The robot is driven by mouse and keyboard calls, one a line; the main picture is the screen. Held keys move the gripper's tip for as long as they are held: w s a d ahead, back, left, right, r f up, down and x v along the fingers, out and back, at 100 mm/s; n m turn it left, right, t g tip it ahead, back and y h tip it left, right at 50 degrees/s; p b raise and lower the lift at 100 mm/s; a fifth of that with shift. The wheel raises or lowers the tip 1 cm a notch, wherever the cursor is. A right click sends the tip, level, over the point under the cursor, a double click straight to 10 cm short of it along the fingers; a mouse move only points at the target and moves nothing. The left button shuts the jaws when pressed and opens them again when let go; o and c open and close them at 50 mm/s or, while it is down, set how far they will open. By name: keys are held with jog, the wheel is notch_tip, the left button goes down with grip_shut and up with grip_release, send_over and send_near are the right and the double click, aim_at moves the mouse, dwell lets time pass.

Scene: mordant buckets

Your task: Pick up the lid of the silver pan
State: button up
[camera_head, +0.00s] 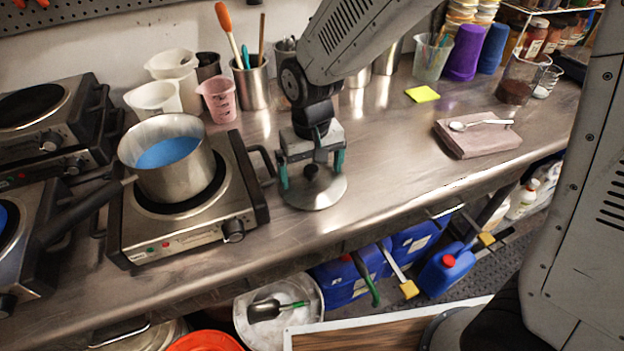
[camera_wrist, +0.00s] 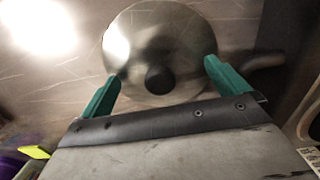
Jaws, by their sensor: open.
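A round silver lid (camera_head: 322,192) with a black knob lies flat on the steel counter, right of the hot plate. It also shows in the wrist view (camera_wrist: 150,35). My gripper (camera_head: 311,175) is right above the lid, with its green-tipped fingers open on either side of the knob. In the wrist view my gripper (camera_wrist: 162,85) has the black knob (camera_wrist: 160,79) between its spread fingers, with gaps on both sides. The silver pan (camera_head: 176,182) stands uncovered on the hot plate, with blue liquid inside and a long dark handle pointing to the lower left.
The hot plate (camera_head: 240,210) is close left of the lid. A metal container with utensils (camera_head: 252,88) and a pink cup (camera_head: 218,104) stand behind. A block with a spoon (camera_head: 478,138) lies to the right. The counter between the lid and the block is clear.

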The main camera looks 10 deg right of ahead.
jog(key=shift+f, duration=0.2)
jog(key=shift+s, duration=0.1)
jog(key=c, duration=2)
jog(key=shift+f, duration=0.1)
jog(key=shift+c, duration=0.6)
jog(key=shift+s, duration=0.1)
